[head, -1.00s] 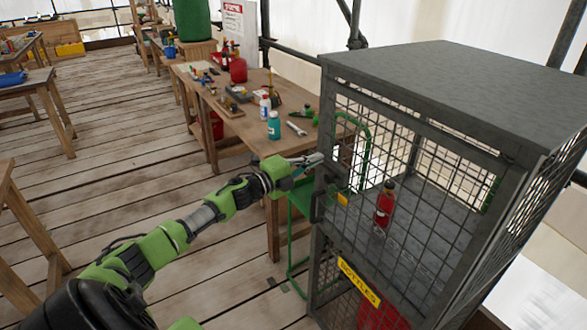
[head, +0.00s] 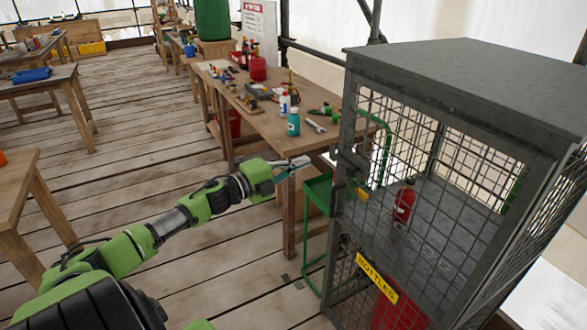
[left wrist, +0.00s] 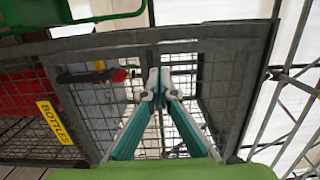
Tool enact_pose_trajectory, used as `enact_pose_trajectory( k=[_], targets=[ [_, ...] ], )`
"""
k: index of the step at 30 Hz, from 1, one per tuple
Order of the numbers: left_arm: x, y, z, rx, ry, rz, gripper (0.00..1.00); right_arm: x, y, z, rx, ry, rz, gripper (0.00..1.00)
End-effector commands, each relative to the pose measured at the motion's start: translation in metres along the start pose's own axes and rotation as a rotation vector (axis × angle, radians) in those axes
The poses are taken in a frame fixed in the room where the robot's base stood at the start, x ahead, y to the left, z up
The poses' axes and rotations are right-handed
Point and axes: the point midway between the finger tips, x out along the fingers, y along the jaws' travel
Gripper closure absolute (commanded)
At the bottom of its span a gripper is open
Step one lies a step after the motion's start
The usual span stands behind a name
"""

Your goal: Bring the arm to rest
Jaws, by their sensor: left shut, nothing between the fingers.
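My left arm comes in from the lower left in the head view, green and black. Its gripper (head: 300,163) is shut and empty, in the air just left of the grey wire-mesh cage (head: 455,75). A gap shows between the fingertips and the cage's front edge. In the left wrist view the teal fingers (left wrist: 158,92) meet at their tips, with the cage mesh behind them. A red bottle (head: 404,204) stands inside the cage on its shelf. It also shows in the left wrist view (left wrist: 112,75), sideways. My right gripper is not in view.
A yellow BOTTLES label (head: 376,278) is on the cage's lower front. A wooden workbench (head: 262,120) with bottles and tools stands behind the gripper. A green cart (head: 318,192) is beside the cage. Wooden tables stand at left; the plank floor (head: 150,165) between is clear.

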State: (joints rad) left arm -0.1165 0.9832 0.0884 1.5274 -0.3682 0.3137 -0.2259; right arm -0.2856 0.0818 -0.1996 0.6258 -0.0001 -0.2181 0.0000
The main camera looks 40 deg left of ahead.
Motion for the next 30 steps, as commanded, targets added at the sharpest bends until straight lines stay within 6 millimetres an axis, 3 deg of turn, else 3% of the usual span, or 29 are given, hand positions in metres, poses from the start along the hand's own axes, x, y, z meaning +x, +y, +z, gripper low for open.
enact_pose_trajectory(
  k=[6,15,19,23,27,30],
  targets=[
    [-0.018,0.001,0.001,-0.002,0.001,0.001,1.0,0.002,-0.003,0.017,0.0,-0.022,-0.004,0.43],
    [-0.022,0.0,0.002,-0.001,0.0,0.0,1.0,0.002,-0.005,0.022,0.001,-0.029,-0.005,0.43],
    [-0.025,0.017,0.009,-0.036,-0.027,0.016,1.0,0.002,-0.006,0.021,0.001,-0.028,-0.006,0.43],
    [-0.04,0.077,0.029,-0.159,-0.126,0.071,1.0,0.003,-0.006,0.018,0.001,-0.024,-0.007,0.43],
    [-0.071,0.176,0.044,-0.344,-0.279,0.168,1.0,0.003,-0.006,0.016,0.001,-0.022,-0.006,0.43],
    [-0.1,0.248,0.042,-0.47,-0.383,0.243,1.0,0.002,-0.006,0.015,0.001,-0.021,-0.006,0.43]
  ],
)
